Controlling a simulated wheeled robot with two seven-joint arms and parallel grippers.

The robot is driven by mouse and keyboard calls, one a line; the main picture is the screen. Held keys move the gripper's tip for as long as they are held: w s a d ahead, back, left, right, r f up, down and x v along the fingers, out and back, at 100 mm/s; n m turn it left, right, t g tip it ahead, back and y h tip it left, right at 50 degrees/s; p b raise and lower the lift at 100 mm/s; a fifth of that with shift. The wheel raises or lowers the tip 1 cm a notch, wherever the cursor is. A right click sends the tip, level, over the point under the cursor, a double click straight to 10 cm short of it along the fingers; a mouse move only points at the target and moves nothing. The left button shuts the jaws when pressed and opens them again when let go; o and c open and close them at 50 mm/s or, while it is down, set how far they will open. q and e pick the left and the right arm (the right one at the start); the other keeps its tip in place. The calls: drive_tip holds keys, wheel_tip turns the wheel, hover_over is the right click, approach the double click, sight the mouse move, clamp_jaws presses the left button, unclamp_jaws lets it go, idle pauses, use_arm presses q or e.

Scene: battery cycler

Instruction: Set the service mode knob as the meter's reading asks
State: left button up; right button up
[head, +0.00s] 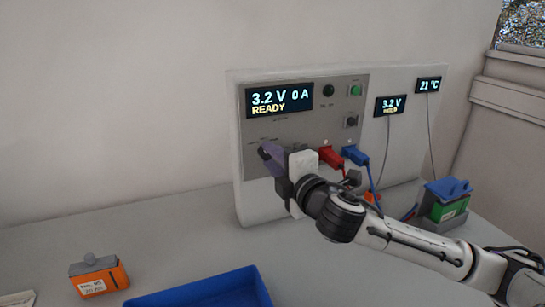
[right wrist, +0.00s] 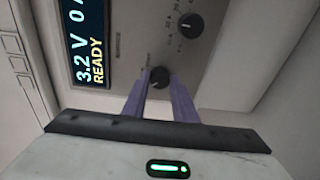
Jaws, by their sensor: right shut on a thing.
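The cycler's main display (head: 279,98) reads 3.2 V, 0 A and READY. It also shows, turned sideways, in the right wrist view (right wrist: 86,45). A small meter (head: 391,105) on the right of the panel reads 3.2 V above a small yellow word I cannot read surely. My right gripper (head: 268,156) is at the panel's lower left, its purple fingers on either side of a dark round knob (right wrist: 160,77) and shut on it. A second dark knob (right wrist: 190,24) stands apart from the fingers. The knob markings are too small to read. My left gripper is not in view.
Red (head: 331,157) and blue (head: 355,155) plugs sit right of my gripper, with cables. A green battery with a blue clamp (head: 448,190) stands at right. A 21 °C display (head: 428,85) is at upper right. An orange block (head: 98,277) and blue tray (head: 205,291) lie in front.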

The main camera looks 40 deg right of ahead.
drive_tip(key=shift+n, duration=0.5)
drive_tip(key=o, duration=1)
drive_tip(key=shift+o, duration=0.2)
